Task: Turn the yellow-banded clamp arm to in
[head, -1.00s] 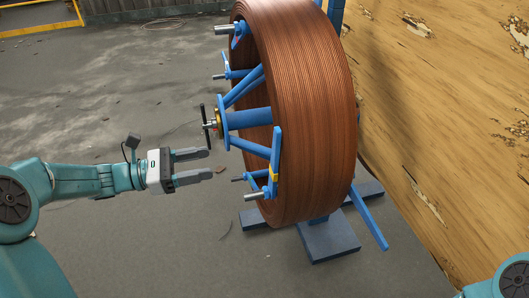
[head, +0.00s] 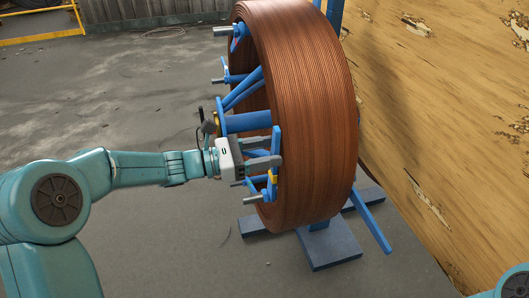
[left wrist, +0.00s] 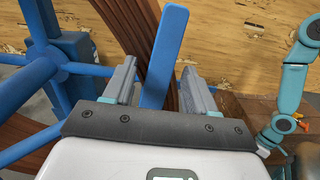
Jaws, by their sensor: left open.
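The blue clamp arm (head: 276,140) with the yellow band (head: 272,177) stands upright against the near rim of the copper pipe coil (head: 315,110). My left gripper (head: 278,152) is open, with its fingers reaching to the clamp arm above the band. In the left wrist view the blue clamp arm (left wrist: 166,50) rises between the two spread fingers (left wrist: 160,80), tilted slightly right. I see a gap on each side of it. The yellow band does not show there.
The blue hub and spokes (head: 245,122) lie just beyond my left gripper. Other clamp arms with grey rods (head: 222,31) stand higher on the rim. The blue stand foot (head: 328,246) is below. A wooden wall (head: 440,110) is at the right; concrete floor is open at left.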

